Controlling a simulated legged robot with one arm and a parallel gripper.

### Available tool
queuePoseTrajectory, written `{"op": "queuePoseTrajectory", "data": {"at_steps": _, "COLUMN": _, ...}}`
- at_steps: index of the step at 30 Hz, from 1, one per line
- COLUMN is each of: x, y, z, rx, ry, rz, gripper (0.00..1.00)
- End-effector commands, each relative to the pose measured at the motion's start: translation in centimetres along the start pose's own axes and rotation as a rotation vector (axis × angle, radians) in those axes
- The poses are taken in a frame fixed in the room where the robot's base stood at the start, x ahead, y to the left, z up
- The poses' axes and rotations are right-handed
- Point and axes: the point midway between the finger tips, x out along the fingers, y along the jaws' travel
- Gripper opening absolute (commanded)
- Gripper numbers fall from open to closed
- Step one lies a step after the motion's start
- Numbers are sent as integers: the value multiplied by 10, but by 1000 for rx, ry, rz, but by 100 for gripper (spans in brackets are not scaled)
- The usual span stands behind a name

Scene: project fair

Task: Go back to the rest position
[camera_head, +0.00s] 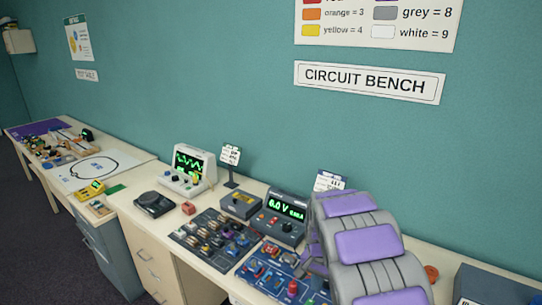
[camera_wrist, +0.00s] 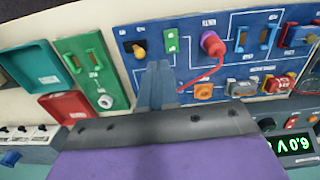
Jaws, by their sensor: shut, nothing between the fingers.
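My gripper (camera_wrist: 157,68) shows in the wrist view as two grey-blue fingers pressed together, shut and empty. It points over a blue circuit board (camera_wrist: 238,68), between a yellow knob on the left and a pink knob with a red wire on the right. I cannot tell whether the fingertips touch the board. In the head view, my grey and purple arm reaches over the bench at the right and hides the gripper and part of the blue board (camera_head: 277,288).
A power supply (camera_head: 284,228) reading 6.0 V stands behind the board. A tray of parts (camera_head: 212,238), an oscilloscope (camera_head: 194,166) and a dark scale (camera_head: 154,204) are farther left. The wall is close behind the bench. In the wrist view, green (camera_wrist: 50,68) and red (camera_wrist: 68,106) trays lie left of the board.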

Motion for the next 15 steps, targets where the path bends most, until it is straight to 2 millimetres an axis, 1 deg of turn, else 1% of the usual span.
{"op": "queuePoseTrajectory", "data": {"at_steps": 1, "x": -15, "y": 9, "z": 10, "rx": -12, "ry": 2, "rz": 3, "gripper": 0}}
{"op": "queuePoseTrajectory", "data": {"at_steps": 7, "x": -58, "y": 45, "z": 53, "rx": -87, "ry": -8, "rz": 22, "gripper": 0}}
{"op": "queuePoseTrajectory", "data": {"at_steps": 11, "x": -80, "y": 69, "z": 86, "rx": -139, "ry": -23, "rz": 30, "gripper": 0}}
{"op": "queuePoseTrajectory", "data": {"at_steps": 15, "x": -100, "y": 95, "z": 124, "rx": -199, "ry": -44, "rz": 36, "gripper": 0}}
